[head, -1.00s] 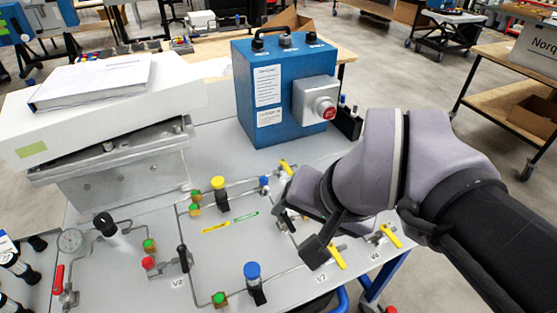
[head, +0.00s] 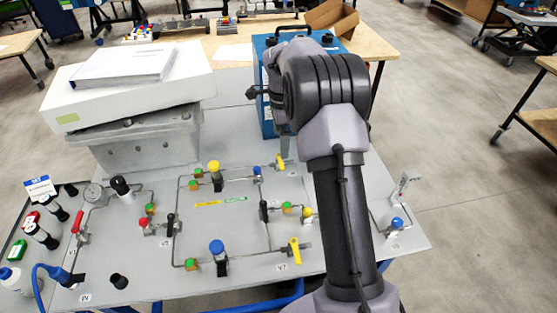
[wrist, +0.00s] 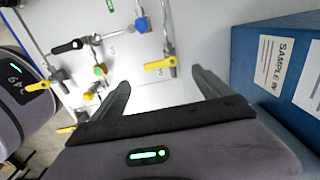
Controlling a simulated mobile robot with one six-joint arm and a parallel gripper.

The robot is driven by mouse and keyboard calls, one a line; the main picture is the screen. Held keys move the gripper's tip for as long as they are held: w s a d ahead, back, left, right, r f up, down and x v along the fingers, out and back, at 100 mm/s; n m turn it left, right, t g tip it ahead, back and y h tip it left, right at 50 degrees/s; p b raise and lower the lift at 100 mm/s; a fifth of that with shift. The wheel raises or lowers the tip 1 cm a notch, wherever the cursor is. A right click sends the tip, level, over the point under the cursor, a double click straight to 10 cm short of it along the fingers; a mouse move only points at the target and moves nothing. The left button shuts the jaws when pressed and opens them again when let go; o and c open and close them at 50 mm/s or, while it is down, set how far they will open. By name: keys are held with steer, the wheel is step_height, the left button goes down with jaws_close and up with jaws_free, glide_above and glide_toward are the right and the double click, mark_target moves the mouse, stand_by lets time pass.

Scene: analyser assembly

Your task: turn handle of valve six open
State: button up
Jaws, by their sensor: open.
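A yellow lever handle (head: 281,160) stands on the panel's far edge in front of the blue box. In the wrist view this handle (wrist: 158,64) lies across its pipe, beside a small label that I cannot read for certain. A second yellow handle (head: 294,251) crosses its pipe at the label that looks like V7. I cannot tell for sure which is valve six. My gripper (wrist: 164,86) is open and empty; the far yellow handle shows just beyond and between its fingers, apart from them.
The blue box (wrist: 276,55) stands close to the right finger in the wrist view. Knobs and pipes cover the panel (head: 140,265), including a blue knob (head: 217,247) and a black handle (head: 170,224). A white case (head: 140,97) stands at the left rear.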

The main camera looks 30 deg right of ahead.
mark_target(281, 161)
step_height(281, 161, down, 8)
steer(key=shift+r+b, duration=0.2)
steer(key=shift+b, duration=0.9)
steer(key=shift+c, duration=0.2)
steer(key=c, duration=1.3)
steer(key=shift+r, duration=0.1)
